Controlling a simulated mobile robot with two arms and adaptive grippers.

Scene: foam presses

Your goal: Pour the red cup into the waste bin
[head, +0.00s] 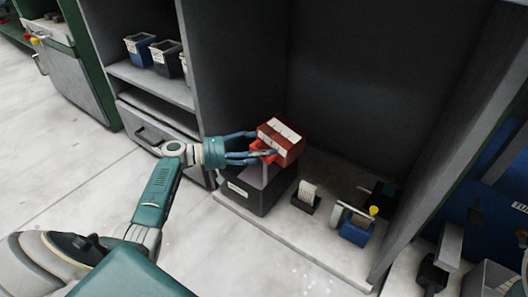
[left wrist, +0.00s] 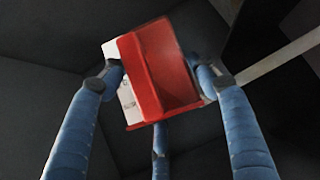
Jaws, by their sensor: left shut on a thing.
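The red cup (head: 290,153) is a boxy red container with a white labelled face, held tilted in the head view. My left gripper (head: 264,145) is shut on it, with blue fingers around its sides. In the left wrist view the cup (left wrist: 158,70) sits between the fingertips, and its inside is hidden. A dark bin with a white label (head: 238,189), which looks like the waste bin, stands on the grey base directly below the cup. The cup is above the bin and apart from it. My right gripper is not in view.
A small black holder (head: 306,200) and a blue container (head: 356,229) stand right of the bin on the base. Grey panels rise behind and at the right. A shelf (head: 150,80) with small bins stands left. The floor in front is clear.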

